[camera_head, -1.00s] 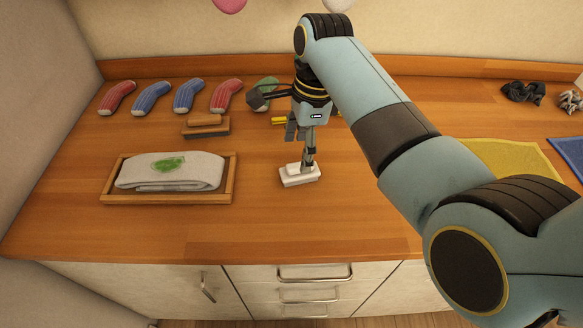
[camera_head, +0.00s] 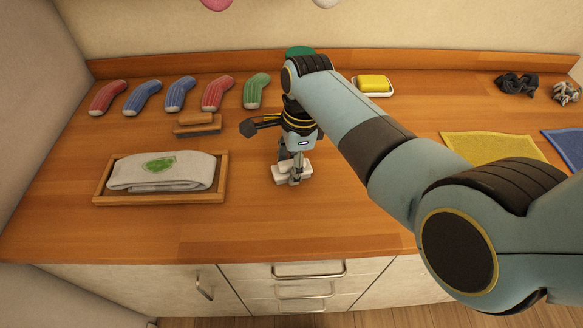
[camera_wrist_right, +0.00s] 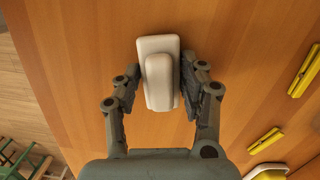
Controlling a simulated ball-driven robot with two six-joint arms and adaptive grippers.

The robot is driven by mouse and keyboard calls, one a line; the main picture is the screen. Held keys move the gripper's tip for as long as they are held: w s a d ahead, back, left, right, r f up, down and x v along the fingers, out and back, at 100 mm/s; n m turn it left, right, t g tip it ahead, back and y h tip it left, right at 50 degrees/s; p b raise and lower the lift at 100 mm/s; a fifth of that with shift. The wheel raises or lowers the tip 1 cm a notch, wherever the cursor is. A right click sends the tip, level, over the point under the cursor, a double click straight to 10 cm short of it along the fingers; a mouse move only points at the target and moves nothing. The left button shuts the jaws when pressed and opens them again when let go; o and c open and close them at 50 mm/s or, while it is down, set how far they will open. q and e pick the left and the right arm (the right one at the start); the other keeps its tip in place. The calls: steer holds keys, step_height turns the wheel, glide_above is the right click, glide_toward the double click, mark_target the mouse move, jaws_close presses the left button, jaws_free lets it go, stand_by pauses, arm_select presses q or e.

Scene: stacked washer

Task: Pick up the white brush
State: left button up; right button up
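The white brush (camera_head: 280,176) lies on the wooden counter right of the wooden tray. In the right wrist view the brush (camera_wrist_right: 158,92) shows a raised handle on a wider pale base. My right gripper (camera_head: 295,177) points down at the brush. In the right wrist view the two fingers of the right gripper (camera_wrist_right: 162,76) stand apart, one on each side of the brush. A small gap shows beside the handle; whether a finger touches the base is hard to tell. My left gripper is not in view.
A wooden tray (camera_head: 100,190) with a folded, green-stained cloth (camera_head: 190,168) stands at left. A brown brush (camera_head: 196,122) and several socks (camera_head: 180,94) lie behind. A yellow sponge (camera_head: 373,82) sits on a dish at the back. Yellow clothespins (camera_wrist_right: 304,71) lie nearby. The counter front is clear.

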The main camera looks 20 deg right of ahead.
mark_target(290, 161)
steer(key=c, duration=0.7)
steer(key=shift+r, duration=0.5)
step_height(290, 161, up, 3)
steer(key=shift+w+f, duration=0.1)
steer(key=s+d+r, duration=0.2)
steer(key=d, duration=0.1)
steer(key=s+d+r, duration=0.2)
steer(key=d, duration=0.1)
steer(key=s+d+r, duration=0.2)
steer(key=d+r, duration=0.1)
steer(key=d, duration=0.1)
steer(key=shift+s+r, duration=0.1)
steer(key=shift+s, duration=0.1)
